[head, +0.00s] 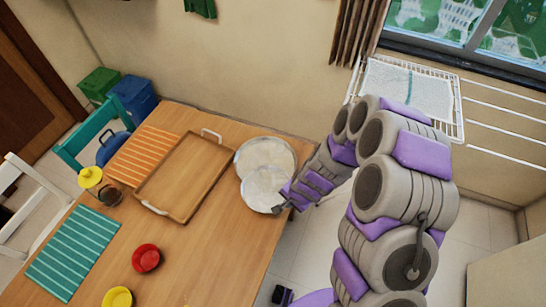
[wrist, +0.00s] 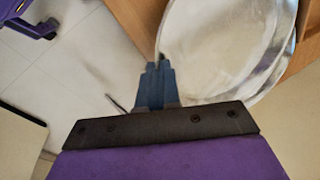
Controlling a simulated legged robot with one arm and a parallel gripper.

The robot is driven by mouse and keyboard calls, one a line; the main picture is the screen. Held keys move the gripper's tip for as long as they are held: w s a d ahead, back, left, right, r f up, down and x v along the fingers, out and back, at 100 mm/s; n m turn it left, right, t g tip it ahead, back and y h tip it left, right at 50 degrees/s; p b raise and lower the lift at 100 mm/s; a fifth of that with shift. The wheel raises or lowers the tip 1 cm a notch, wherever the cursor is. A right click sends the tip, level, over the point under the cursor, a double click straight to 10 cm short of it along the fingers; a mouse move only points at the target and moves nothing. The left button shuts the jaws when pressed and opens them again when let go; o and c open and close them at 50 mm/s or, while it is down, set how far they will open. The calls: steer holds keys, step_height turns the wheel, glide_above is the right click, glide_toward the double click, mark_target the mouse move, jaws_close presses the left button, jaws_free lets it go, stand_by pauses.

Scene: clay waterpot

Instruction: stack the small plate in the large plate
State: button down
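The large plate (head: 267,150) is a pale, shiny round plate lying near the table's right edge. The small plate (head: 266,187) is similar and overlaps the large plate's near side in the head view. My gripper (head: 282,208) is at the small plate's lower right rim, by the table edge. In the wrist view, my gripper's fingers (wrist: 156,68) are close together with the small plate's rim (wrist: 205,45) between their tips. I cannot tell whether the small plate touches the large one.
A wooden tray (head: 181,178) lies left of the plates. A red bowl (head: 146,258), a yellow bowl (head: 117,298), a yellow-lidded jar (head: 90,178), and orange and teal striped mats are farther left. A wire drying rack (head: 410,95) stands by the window. The table's near middle is clear.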

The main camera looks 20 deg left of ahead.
steer(key=w+a, duration=0.1)
steer(key=w, duration=0.3)
steer(key=w+a+f+b, duration=0.1)
steer(key=w+a, duration=0.1)
steer(key=w, duration=0.3)
steer(key=w+a, duration=0.2)
steer(key=w, duration=0.3)
steer(key=shift+w+a+f+b, duration=0.25)
steer(key=shift+f+b, duration=0.05)
steer(key=shift+b, duration=0.05)
steer(key=shift+f+b, duration=0.6)
steer(key=shift+f, duration=1.2)
steer(key=shift+r, duration=0.1)
steer(key=c, duration=1.8)
jaws_free()
steer(key=shift+f, duration=0.3)
steer(key=o, duration=0.4)
steer(key=shift+o, duration=0.2)
steer(key=shift+r, duration=0.2)
